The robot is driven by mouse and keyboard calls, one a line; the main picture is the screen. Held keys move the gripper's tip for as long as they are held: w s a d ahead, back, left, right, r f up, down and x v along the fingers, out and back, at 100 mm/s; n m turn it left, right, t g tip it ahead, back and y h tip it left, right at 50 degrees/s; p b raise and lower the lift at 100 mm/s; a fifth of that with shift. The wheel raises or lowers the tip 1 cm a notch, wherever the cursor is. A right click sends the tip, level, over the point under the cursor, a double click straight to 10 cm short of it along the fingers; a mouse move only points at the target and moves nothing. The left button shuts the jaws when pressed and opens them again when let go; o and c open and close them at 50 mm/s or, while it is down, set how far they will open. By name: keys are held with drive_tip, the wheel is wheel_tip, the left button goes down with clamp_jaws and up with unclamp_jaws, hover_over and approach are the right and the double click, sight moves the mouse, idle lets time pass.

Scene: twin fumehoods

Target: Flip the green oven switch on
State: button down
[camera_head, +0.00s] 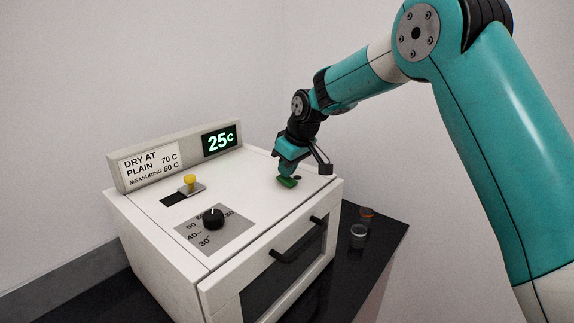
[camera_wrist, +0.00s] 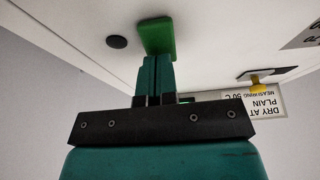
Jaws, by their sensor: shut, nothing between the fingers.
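The green switch (camera_head: 288,182) sits on the white top of the oven (camera_head: 150,227), near its right front edge. In the wrist view the green switch (camera_wrist: 156,36) shows as a green block straight beyond my fingertips. My gripper (camera_head: 286,172) is shut and empty, just above and behind the switch in the head view. In the wrist view my gripper fingers (camera_wrist: 155,62) reach up to the near end of the switch; I cannot tell whether they touch it. A small dark round spot (camera_wrist: 117,42) lies beside the switch. Whether the switch is on or off is not clear.
A door handle (camera_head: 297,242) is on the front. Small jars (camera_head: 358,236) stand on the black bench to the right.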

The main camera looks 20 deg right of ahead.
drive_tip(key=shift+w+a+f+b, duration=0.15)
drive_tip(key=shift+a+f+b, duration=0.05)
drive_tip(key=shift+f+b, duration=0.4)
drive_tip(key=shift+w+r, duration=0.1)
drive_tip(key=shift+s+d+f+b, duration=0.25)
drive_tip(key=shift+s+b, duration=0.05)
drive_tip(key=shift+s+d, duration=0.3)
drive_tip(key=shift+s, duration=0.15)
drive_tip(key=shift+r, duration=0.15)
